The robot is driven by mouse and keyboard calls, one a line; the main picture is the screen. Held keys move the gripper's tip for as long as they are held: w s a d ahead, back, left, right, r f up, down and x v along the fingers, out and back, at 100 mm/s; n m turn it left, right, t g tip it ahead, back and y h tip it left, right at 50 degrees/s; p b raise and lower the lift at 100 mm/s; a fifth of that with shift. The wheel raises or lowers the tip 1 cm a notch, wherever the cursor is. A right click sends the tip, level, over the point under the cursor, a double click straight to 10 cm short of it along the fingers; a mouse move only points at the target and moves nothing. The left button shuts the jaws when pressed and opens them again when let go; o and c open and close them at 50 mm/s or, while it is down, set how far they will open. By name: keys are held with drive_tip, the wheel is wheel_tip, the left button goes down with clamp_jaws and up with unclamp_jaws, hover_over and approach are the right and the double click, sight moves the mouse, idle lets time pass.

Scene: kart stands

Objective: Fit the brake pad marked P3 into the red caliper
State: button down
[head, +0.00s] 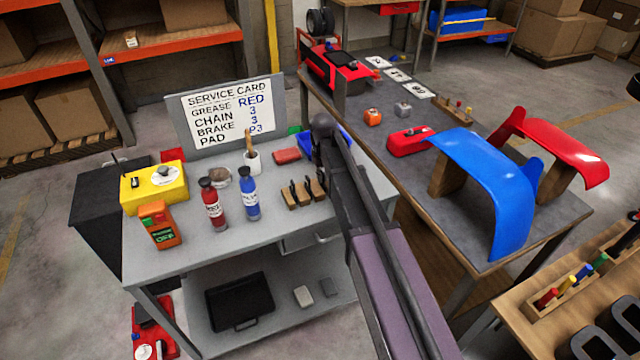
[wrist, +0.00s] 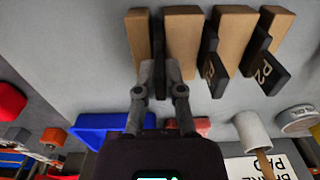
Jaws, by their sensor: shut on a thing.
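My gripper (wrist: 160,82) is shut on a dark brake pad (wrist: 158,45) in the wrist view. The pad is between wooden blocks of the pad rack (wrist: 182,45), and its mark is hidden. Beside it are a pad marked P2 (wrist: 262,68) and another pad (wrist: 211,65) whose mark is hard to read. A red block with a dark top, which looks like the red caliper (head: 405,145), sits on the long workbench to the right.
The service card (head: 225,112) reads grease red, chain 3, brake pad P3. Red (head: 212,208) and blue (head: 249,198) bottles stand left of the rack. A blue bin (head: 318,146) is behind it. A blue curved panel (head: 490,185) stands right of the red block.

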drive_tip(key=shift+r, duration=0.25)
wheel_tip(320, 180, up, 3)
drive_tip(key=p, duration=0.3)
drive_tip(key=shift+p, duration=0.3)
drive_tip(key=shift+s+r, duration=0.25)
drive_tip(key=shift+s, duration=0.05)
drive_tip(key=s+a+r+p, duration=0.1)
drive_tip(key=s+a, duration=0.1)
drive_tip(key=s, duration=1.3)
drive_tip(key=shift+s+a, duration=0.1)
drive_tip(key=shift+r+p, duration=0.15)
drive_tip(key=shift+p, duration=0.2)
wheel_tip(320, 180, up, 10)
drive_tip(key=p, duration=1)
